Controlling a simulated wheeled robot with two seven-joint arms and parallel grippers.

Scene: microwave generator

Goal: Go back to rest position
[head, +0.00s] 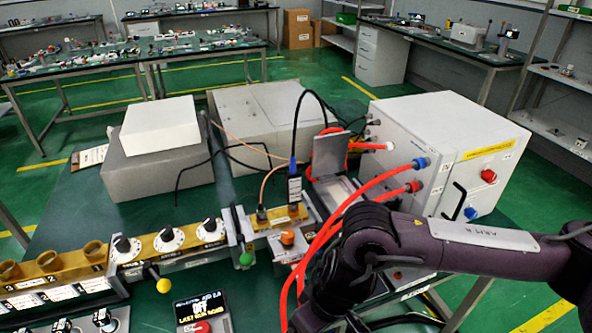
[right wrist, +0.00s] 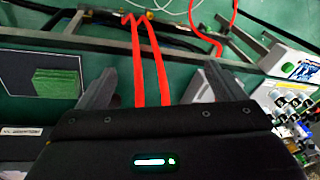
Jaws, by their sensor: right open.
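My right arm (head: 480,248) comes in from the right in the head view, with its wrist bent down near the front of the table. The right gripper's jaws cannot be made out there. In the right wrist view my right gripper (right wrist: 155,78) is open, its two dark fingers wide apart. Two red hoses (right wrist: 152,60) run between and beyond the fingers; I cannot tell how close they are. Nothing is seen held. My left arm and gripper are not in view.
A white generator box (head: 425,140) with red hoses (head: 375,185) stands behind my right arm. A waveguide bench (head: 270,220) with knobs lies left of the arm. Grey boxes (head: 160,170) stand at the back left. The green table (head: 60,215) has some bare room at left.

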